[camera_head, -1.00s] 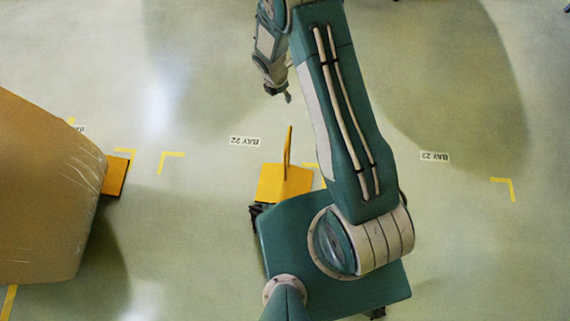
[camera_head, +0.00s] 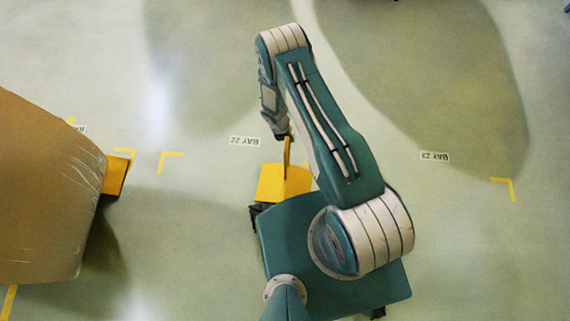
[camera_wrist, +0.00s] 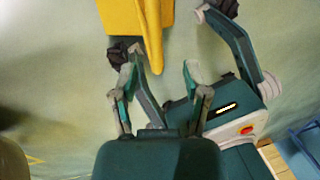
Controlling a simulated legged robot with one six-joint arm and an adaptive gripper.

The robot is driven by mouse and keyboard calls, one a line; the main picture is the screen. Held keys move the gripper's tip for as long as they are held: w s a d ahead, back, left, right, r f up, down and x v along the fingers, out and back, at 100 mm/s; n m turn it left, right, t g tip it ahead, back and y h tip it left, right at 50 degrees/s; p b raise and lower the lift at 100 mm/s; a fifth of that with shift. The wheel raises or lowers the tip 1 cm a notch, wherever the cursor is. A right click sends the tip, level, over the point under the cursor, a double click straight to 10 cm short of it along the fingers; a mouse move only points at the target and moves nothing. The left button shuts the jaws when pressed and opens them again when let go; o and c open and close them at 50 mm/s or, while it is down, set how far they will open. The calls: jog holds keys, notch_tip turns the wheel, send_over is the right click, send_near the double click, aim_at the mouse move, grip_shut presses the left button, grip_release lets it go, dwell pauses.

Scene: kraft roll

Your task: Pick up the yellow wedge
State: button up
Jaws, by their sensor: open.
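The yellow wedge (camera_head: 272,183) shows in the head view just beyond the front of my body, with a thin upright handle (camera_head: 287,155) rising from it. My gripper (camera_head: 284,136) points down at the top of that handle. In the wrist view, the wedge (camera_wrist: 125,17) is at the top edge, partly out of frame. Its handle reaches down toward the gap between the two fingers of my gripper (camera_wrist: 160,74). The fingers are apart with nothing between their tips. The handle's end lies just ahead of them; contact does not show.
A large brown kraft roll (camera_head: 45,190) lies at the left, with a second yellow-orange wedge (camera_head: 115,176) against its right side. The pale floor has yellow corner marks and bay labels. Floor beyond the near wedge is clear. A blue object (camera_wrist: 306,140) shows at the wrist view's right edge.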

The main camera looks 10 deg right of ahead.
aim_at(286, 144)
jog(key=f, duration=0.4)
jog(key=shift+s, duration=0.4)
jog(key=shift+d+f, duration=0.1)
jog(key=shift+f, duration=0.35)
grip_shut()
